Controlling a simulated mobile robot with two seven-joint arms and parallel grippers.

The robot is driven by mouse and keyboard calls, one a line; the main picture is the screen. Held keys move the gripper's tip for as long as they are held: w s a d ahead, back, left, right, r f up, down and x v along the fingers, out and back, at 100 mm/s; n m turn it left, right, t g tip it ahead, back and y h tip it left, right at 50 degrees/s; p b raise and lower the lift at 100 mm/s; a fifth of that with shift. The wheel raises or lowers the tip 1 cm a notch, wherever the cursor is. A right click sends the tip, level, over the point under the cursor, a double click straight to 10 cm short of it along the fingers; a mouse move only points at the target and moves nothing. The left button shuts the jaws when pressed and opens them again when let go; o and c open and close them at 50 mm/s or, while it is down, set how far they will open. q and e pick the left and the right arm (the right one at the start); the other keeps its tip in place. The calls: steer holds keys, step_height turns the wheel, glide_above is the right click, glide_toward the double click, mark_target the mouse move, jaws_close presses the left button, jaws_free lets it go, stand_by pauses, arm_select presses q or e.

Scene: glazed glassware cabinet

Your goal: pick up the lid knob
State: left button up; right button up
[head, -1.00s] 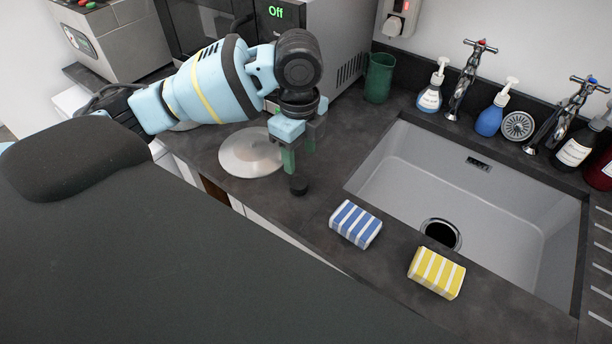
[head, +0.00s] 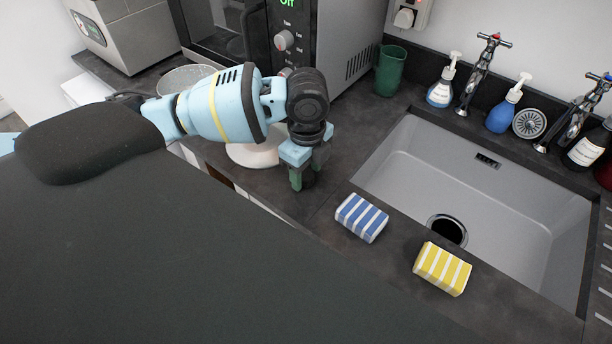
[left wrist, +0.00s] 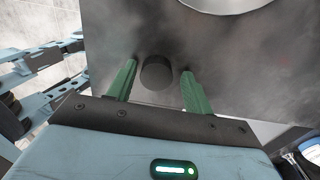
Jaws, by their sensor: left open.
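The lid knob is a small black cylinder on the dark worktop. In the left wrist view the lid knob (left wrist: 157,73) shows between the two green fingers of my left gripper (left wrist: 158,80), with a gap on each side. In the head view my left gripper (head: 307,172) points down close to the worktop, and the knob (head: 309,181) is mostly hidden behind its fingers. The gripper is open and holds nothing. A pale round lid (head: 256,154) lies behind it, partly covered by my arm. My right gripper is not in view.
A blue striped sponge (head: 361,218) and a yellow striped sponge (head: 442,268) lie in front of the sink (head: 480,200). A green cup (head: 390,70) and a microwave (head: 335,40) stand behind. Soap bottles and taps line the back.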

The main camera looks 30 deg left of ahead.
mark_target(307, 173)
arm_select(q)
steer(key=c, duration=0.9)
steer(key=shift+o, duration=0.2)
steer(key=shift+r, duration=0.1)
